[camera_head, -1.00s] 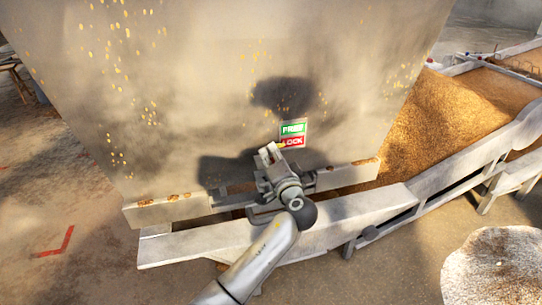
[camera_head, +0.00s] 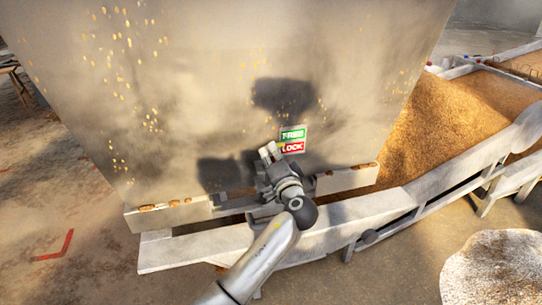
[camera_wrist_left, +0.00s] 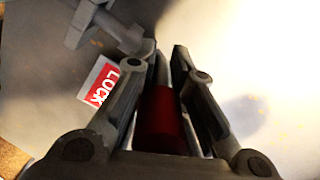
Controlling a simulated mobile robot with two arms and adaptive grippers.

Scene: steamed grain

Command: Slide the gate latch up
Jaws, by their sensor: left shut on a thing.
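My left gripper (camera_head: 270,152) is at the gate's lower front, just left of the green FREE and red LOCK label (camera_head: 292,140). In the left wrist view its two fingers (camera_wrist_left: 168,75) are closed around a dark red cylindrical piece, the latch handle (camera_wrist_left: 162,120). The red LOCK part of the label (camera_wrist_left: 104,82) shows left of the fingers. The gripper hides most of the latch in the head view. The gate (camera_head: 220,80) is a large pale panel with grain stuck to it. My right gripper is not in view.
A pale rail (camera_head: 205,246) runs along the front below the gate, with bracket blocks (camera_head: 165,212) at the gate's bottom edge. Heaped grain (camera_head: 440,115) lies behind on the right. A round pale heap (camera_head: 495,268) is at lower right.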

